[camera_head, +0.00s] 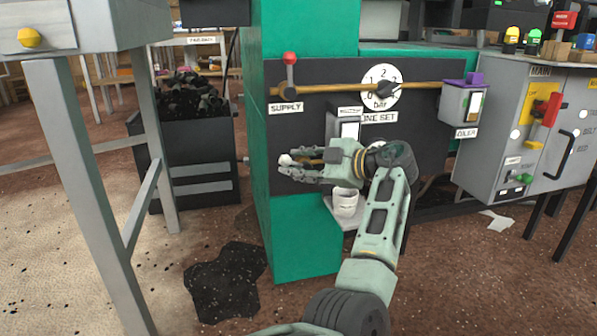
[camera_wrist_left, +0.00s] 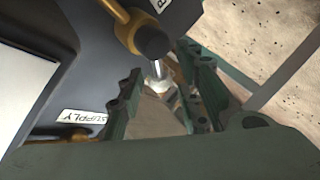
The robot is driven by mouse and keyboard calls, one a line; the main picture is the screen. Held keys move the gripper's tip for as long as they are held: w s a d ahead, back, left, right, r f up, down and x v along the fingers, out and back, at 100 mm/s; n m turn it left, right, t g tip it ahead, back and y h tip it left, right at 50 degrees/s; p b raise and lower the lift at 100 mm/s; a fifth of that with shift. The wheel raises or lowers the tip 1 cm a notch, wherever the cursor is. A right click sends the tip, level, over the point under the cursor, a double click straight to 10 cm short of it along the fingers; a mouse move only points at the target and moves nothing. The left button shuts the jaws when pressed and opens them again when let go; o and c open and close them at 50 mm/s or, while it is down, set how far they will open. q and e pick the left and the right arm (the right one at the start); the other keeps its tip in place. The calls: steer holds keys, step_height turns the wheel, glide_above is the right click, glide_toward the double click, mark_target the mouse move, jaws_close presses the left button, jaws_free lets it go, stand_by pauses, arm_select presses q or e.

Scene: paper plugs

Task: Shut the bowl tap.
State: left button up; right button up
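The bowl tap shows in the left wrist view as a brass fitting (camera_wrist_left: 130,30) with a dark round hub (camera_wrist_left: 152,42) and a short silver lever (camera_wrist_left: 158,70) ending in a pale knob (camera_wrist_left: 158,86). A label partly cut off by the top edge sits beside it. My left gripper (camera_wrist_left: 160,88) is open, with one finger on each side of the knob; I cannot tell whether either touches it. In the head view my left gripper (camera_head: 285,168) reaches left across the dark panel, with the pale knob (camera_head: 285,159) at its fingertips. It hides most of the tap. My right gripper is not in view.
Above are the red-knobbed supply lever (camera_head: 289,59), a brass pipe (camera_head: 335,88) and a round bar dial (camera_head: 381,87). A white cup (camera_head: 345,202) stands on a small ledge below my wrist. A grey control cabinet (camera_head: 520,130) is at right, a dark bin (camera_head: 190,135) at left.

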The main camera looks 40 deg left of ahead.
arm_select(q)
steer(key=shift+a, duration=0.2)
jaws_close()
steer(key=shift+f, duration=0.1)
